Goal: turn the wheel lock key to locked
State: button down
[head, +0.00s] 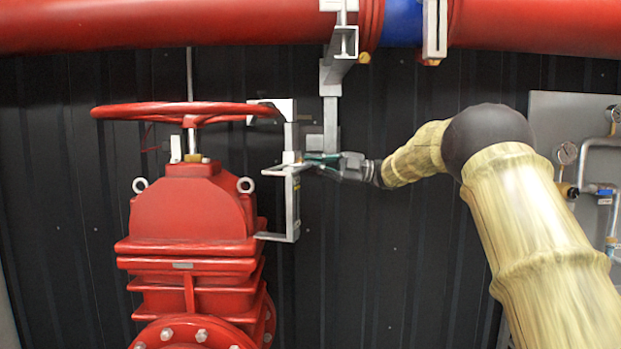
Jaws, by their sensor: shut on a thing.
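The red valve handwheel (180,112) sits level on top of the red gate valve (188,215) at the left. A grey metal wheel lock assembly (292,200) stands at the right edge of the wheel, with a plate and brackets. My gripper (312,159) reaches in from the right at the middle of this lock, its green fingers shut on the small wheel lock key there. The key is mostly hidden by the fingers and too small to show its turn angle.
A large red pipe (180,22) with a blue band (402,22) runs across the top. Grey support brackets (340,60) hang from it just above my gripper. A gauge panel (570,115) stands at the right. Dark ribbed wall lies close behind.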

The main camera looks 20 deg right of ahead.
jog(key=n+b, duration=0.1)
jog(key=n+h+b, duration=0.1)
jog(key=n+b, duration=0.1)
jog(key=n+g+b, duration=0.1)
jog(key=n, duration=0.1)
jog(key=shift+w+r+h, duration=0.2)
jog(key=shift+r+h, duration=0.1)
jog(key=shift+r, duration=0.05)
jog(key=shift+b, duration=0.35)
jog(key=c, duration=1.6)
grip_release()
jog(key=shift+f, duration=0.1)
jog(key=shift+c, duration=0.2)
jog(key=shift+a+f, duration=0.1)
jog(key=shift+a, duration=0.05)
jog(key=shift+f, duration=0.1)
jog(key=shift+d, duration=0.2)
jog(key=s+d, duration=0.2)
jog(key=d, duration=0.9)
jog(key=shift+s+d, duration=0.15)
jog(key=shift+d, duration=0.15)
